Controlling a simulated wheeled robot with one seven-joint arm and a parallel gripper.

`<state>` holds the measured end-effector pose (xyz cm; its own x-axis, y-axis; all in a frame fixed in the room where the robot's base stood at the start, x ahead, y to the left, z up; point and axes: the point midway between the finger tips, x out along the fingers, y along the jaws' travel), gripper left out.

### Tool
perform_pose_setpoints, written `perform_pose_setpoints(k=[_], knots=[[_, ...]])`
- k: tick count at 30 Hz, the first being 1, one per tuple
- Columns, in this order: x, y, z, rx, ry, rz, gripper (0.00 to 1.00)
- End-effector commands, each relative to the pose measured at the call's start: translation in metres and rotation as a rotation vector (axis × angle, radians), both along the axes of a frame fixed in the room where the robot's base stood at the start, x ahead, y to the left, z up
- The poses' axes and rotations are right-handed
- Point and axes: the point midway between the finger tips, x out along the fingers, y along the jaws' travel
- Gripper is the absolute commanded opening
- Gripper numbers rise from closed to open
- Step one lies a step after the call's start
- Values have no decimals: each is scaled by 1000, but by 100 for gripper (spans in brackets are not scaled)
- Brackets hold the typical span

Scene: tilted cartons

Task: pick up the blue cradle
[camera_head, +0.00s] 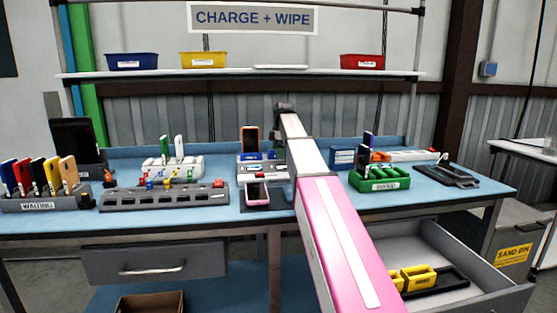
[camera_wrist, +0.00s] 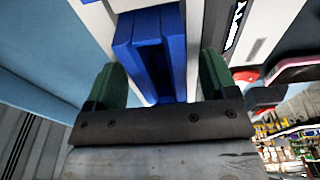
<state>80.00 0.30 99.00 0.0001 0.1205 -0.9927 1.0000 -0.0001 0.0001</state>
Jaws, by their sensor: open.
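The blue cradle (camera_wrist: 140,42) is a blocky blue piece with a dark slot, at the top middle of the wrist view. In the head view a bit of blue, likely the same cradle (camera_head: 271,155), shows beside the end of my arm, at the middle of the bench. My gripper (camera_wrist: 160,68) is open, with one green finger on each side of the cradle in the wrist view. No contact shows, and I cannot tell how deep the fingers reach. The cradle's lower part is hidden behind the gripper body.
A phone with an orange edge (camera_head: 250,139) stands just left of my arm, and a pink phone (camera_head: 257,194) leans in front. A green tray (camera_head: 380,182) and blue boxes (camera_head: 342,157) are to the right. A long grey rack (camera_head: 165,199) is to the left. An open drawer (camera_head: 463,252) juts out below.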

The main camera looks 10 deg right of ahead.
Motion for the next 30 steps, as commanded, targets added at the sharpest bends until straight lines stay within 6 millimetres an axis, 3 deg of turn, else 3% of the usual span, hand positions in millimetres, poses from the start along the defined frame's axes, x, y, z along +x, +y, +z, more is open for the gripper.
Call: perform_pose_setpoints(k=[6, 9, 12, 22, 30], knots=[[0, 0, -1, 0, 0, 0, 79], [0, 0, -1, 0, 0, 0, 46], [0, 0, -1, 0, 0, 0, 20], [1, 0, 4, 0, -1, 0, 20], [2, 0, 47, 0, -2, 1, 20]])
